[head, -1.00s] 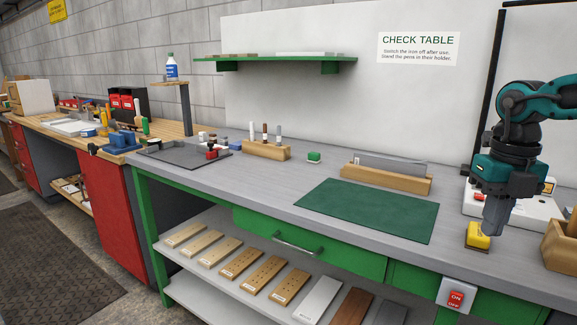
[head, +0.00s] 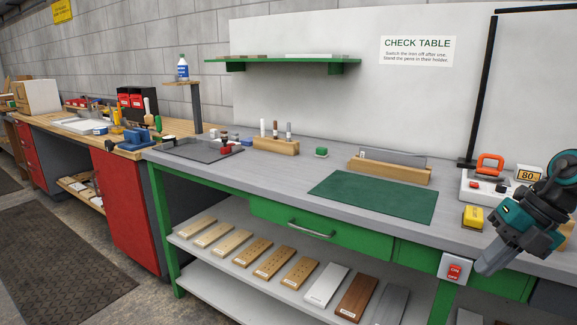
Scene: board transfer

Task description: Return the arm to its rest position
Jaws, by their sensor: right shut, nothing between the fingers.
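My right gripper (head: 482,268) is at the lower right of the head view. It is shut and empty, pointing down and to the left, in front of the table's front edge near the red ON/OFF switch (head: 454,271). My right arm comes in from the right edge. My left gripper is not in view.
The grey check table (head: 270,187) bears a green mat (head: 373,197), a wooden pen holder (head: 276,146), a yellow block (head: 473,217) and a white unit with a display reading 80 (head: 528,174). Boards lie on the shelf below (head: 225,270). The mat is bare.

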